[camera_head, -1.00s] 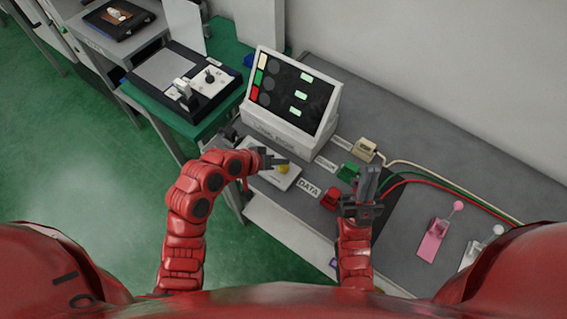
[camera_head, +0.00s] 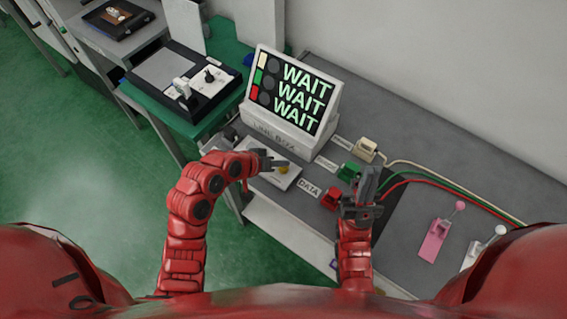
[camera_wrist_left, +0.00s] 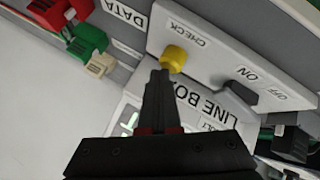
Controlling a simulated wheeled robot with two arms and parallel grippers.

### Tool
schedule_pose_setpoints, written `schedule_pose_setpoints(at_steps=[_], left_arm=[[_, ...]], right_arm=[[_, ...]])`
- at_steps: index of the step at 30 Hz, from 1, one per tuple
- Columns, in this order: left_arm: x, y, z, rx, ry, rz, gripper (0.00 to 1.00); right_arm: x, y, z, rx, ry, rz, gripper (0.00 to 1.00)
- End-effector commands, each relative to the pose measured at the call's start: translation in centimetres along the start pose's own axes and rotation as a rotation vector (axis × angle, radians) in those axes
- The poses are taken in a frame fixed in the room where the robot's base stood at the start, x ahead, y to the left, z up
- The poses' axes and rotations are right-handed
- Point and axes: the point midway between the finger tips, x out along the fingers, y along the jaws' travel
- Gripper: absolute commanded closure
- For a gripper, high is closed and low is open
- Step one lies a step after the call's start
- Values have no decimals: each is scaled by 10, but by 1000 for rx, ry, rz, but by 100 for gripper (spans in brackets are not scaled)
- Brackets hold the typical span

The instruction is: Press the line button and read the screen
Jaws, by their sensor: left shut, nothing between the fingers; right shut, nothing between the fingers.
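The line box screen (camera_head: 295,92) shows WAIT on three rows in the head view, beside white, green and red blocks and grey discs. The yellow button (camera_head: 283,170) sits on a white panel (camera_head: 270,178) in front of the screen. In the left wrist view the button (camera_wrist_left: 174,57) stands near a CHECK label and an ON/OFF switch (camera_wrist_left: 245,88). My left gripper (camera_head: 286,162) is shut, its tips at the button; the wrist view shows the fingertips (camera_wrist_left: 160,73) close against it, contact unclear. My right gripper (camera_head: 370,172) is shut and empty near the connectors.
Red (camera_head: 331,198), green (camera_head: 349,172) and cream (camera_head: 366,150) plugs with cables sit right of the panel, by a DATA label (camera_head: 309,187). Pink (camera_head: 434,239) and white (camera_head: 470,254) levers stand further right. A black-framed fixture (camera_head: 185,78) is at the left.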

Motion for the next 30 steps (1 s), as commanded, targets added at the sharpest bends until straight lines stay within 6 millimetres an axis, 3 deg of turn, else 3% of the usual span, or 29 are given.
schedule_pose_setpoints(at_steps=[30], left_arm=[[-15,11,-10,0,0,0,100]], right_arm=[[12,1,-2,0,0,0,100]])
